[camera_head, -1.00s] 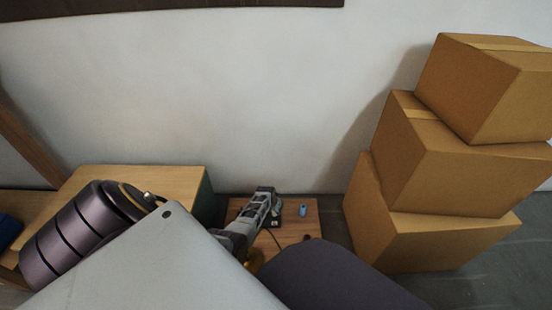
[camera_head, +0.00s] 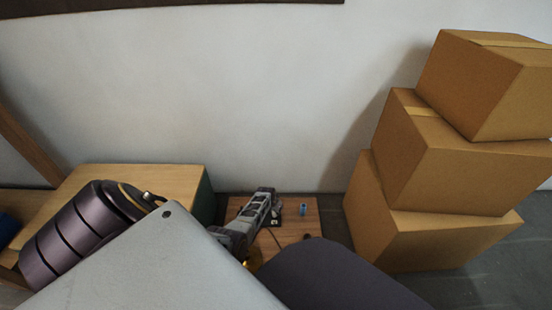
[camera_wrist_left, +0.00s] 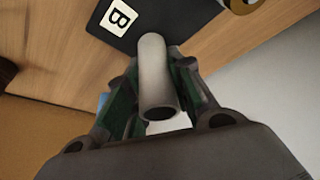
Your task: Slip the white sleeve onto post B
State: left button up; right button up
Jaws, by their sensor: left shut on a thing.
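The white sleeve (camera_wrist_left: 154,70) is a pale hollow tube between the green-padded fingers of my left gripper (camera_wrist_left: 150,95) in the left wrist view. The gripper is shut on it. The tube's open end faces the wrist camera. Its far end overlaps the black base (camera_wrist_left: 100,32) with the white "B" label (camera_wrist_left: 118,18). Post B itself is hidden, and I cannot tell whether the sleeve is around it or above it. In the head view my left gripper (camera_head: 272,206) is over the small wooden table (camera_head: 298,228). My right gripper is not in view.
A small blue cylinder (camera_head: 303,209) stands on the table right of my left gripper. A gold-rimmed round part (camera_wrist_left: 241,4) shows at the wrist view's top edge. Stacked cardboard boxes (camera_head: 440,150) stand at right, and a wooden-topped cabinet (camera_head: 145,178) at left.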

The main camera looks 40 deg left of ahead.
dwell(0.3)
pick_arm(q)
jog(key=shift+f, duration=0.1)
dwell(0.3)
jog(key=o, duration=1.1)
jog(key=shift+c, duration=0.2)
jog(key=shift+s+r, duration=0.1)
jog(key=shift+r, duration=0.1)
